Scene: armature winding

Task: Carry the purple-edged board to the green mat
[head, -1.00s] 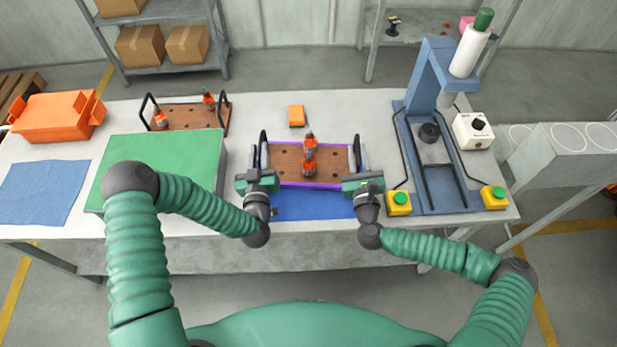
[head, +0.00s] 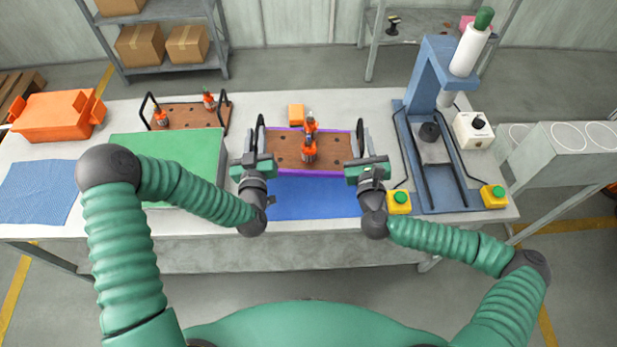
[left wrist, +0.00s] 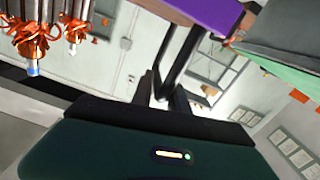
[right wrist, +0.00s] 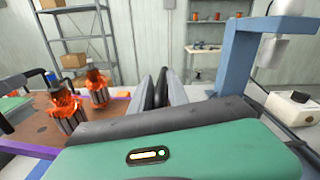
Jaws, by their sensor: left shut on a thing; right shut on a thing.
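The purple-edged board (head: 283,148) is brown with holes and has a black handle at each end. It carries two orange-and-grey armatures (head: 309,150). My left gripper (head: 253,143) is shut on its left handle, and my right gripper (head: 364,143) is shut on its right handle. The board looks level and raised above the table behind the blue mat. The left wrist view shows its purple edge (left wrist: 207,14) and black handle (left wrist: 180,50); the right wrist view shows its brown top (right wrist: 30,125).
A second board (head: 183,116) with armatures stands behind the green mat. An orange bin (head: 55,117) and a blue cloth (head: 37,190) lie far left. A small orange block (head: 296,114) is behind the held board. A blue press (head: 450,175) stands right. The blue mat (head: 310,200) is bare.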

